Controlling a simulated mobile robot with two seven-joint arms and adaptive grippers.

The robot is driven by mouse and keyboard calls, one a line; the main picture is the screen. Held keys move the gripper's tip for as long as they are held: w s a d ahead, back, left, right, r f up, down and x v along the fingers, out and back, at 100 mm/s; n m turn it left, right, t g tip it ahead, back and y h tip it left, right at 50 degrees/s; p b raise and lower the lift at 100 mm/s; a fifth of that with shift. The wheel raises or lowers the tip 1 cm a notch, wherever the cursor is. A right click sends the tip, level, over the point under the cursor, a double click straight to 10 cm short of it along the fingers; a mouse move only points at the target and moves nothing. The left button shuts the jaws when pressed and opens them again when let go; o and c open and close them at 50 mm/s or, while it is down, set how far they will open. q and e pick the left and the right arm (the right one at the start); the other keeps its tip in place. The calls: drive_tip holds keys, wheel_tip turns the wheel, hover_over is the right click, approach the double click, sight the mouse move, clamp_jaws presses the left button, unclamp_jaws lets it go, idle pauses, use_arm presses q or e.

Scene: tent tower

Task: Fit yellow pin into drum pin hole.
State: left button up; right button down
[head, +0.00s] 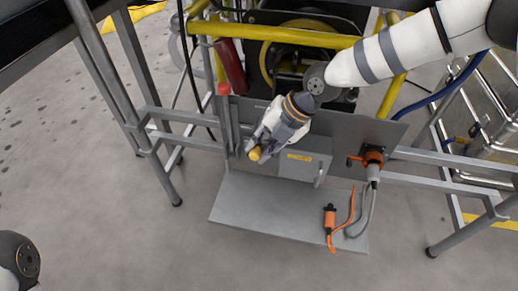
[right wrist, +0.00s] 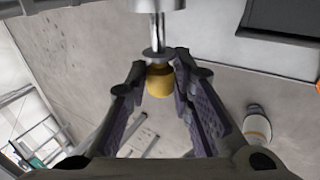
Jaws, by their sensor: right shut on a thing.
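The yellow pin's rounded yellow knob (right wrist: 160,82) sits between the fingers of my right gripper (right wrist: 162,68) in the right wrist view. A dark collar and a thin metal shaft lead up from the knob to a silvery cylinder (right wrist: 158,4) at the top edge. In the head view, my right gripper (head: 264,143) is shut on the pin, and its yellow end (head: 255,154) shows in front of the grey panel. The yellow-rimmed drum (head: 265,58) is behind my right arm, inside the yellow frame. I cannot make out the pin hole. My left gripper is not in view.
A grey panel (head: 345,135) and base plate (head: 235,205) stand below the drum. An orange connector (head: 372,157) with a grey cable is on the panel's right. An orange handheld device (head: 330,216) lies on the plate. Grey metal legs and rails flank both sides.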

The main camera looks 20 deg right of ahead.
sight(261, 140)
drive_tip(key=shift+w+d+b, duration=0.5)
drive_tip(key=shift+w+b, duration=0.2)
drive_tip(key=shift+w+d+b, duration=0.45)
drive_tip(key=shift+w+b, duration=0.2)
drive_tip(key=shift+w, duration=0.05)
drive_tip(key=c, duration=1.3)
unclamp_jaws()
drive_tip(key=s+d+r, duration=0.1)
drive_tip(key=s+d, duration=0.1)
drive_tip(key=d, duration=0.2)
drive_tip(key=s+d, duration=0.2)
drive_tip(key=d, duration=0.2)
drive_tip(key=s+d+r, duration=0.1)
drive_tip(key=s+d, duration=0.1)
drive_tip(key=d, duration=0.1)
drive_tip(key=shift+s+d+r, duration=0.3)
drive_tip(key=shift+d, duration=0.1)
